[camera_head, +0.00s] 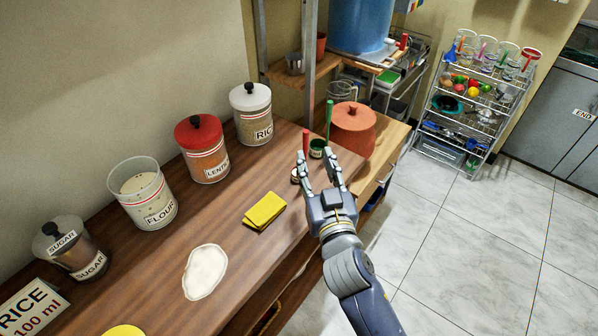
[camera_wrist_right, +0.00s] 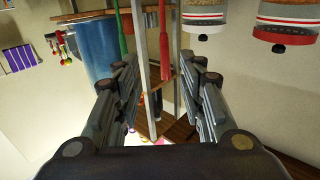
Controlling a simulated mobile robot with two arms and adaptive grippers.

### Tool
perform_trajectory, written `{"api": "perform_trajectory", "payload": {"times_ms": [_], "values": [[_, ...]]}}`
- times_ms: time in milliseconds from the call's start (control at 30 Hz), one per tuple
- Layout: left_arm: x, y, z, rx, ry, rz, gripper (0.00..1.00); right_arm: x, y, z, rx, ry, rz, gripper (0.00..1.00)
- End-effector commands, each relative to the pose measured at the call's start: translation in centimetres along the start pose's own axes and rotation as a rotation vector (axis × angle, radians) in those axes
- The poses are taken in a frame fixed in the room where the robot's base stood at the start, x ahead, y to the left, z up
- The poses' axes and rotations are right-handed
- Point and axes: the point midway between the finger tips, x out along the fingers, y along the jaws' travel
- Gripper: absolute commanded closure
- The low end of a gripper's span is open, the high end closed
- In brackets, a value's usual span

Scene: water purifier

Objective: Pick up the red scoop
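The red scoop (camera_head: 306,143) stands with its handle upright near the far right end of the wooden counter; its lower part is hard to make out behind my fingers. A green scoop (camera_head: 329,118) stands upright just right of it. My right gripper (camera_head: 316,168) is open and empty, its fingertips pointing toward the two scoops. In the right wrist view the red handle (camera_wrist_right: 165,32) lies between the lines of the open fingers (camera_wrist_right: 160,68), beyond their tips; the green handle (camera_wrist_right: 122,28) is to its left. My left gripper is in neither view.
A terracotta pot (camera_head: 353,128) stands close right of the scoops. Jars of rice (camera_head: 250,112), lentils (camera_head: 202,148) and flour (camera_head: 142,193) line the wall. A yellow cloth (camera_head: 265,211) and a white powder patch (camera_head: 205,271) lie on the counter. A metal shelf post (camera_head: 308,60) rises behind.

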Motion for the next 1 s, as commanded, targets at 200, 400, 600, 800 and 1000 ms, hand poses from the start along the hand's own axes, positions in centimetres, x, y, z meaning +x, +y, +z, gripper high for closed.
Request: {"api": "perform_trajectory", "payload": {"times_ms": [200,400,600,800,1000], "values": [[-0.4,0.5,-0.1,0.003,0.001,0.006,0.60,2.5,0.0,0.0,0.000,-0.002,0.001,0.63],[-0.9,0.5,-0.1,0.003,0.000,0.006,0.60,4.2,-0.3,0.0,-0.002,-0.002,0.002,0.63],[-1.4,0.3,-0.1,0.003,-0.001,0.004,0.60,6.8,-0.7,0.3,-0.001,-0.003,0.002,0.63],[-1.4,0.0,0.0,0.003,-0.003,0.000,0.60,7.8,-0.7,0.4,0.000,-0.003,0.002,0.63],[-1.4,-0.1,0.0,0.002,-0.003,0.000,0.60,7.8,-0.7,0.4,0.001,-0.003,0.002,0.70]]}}
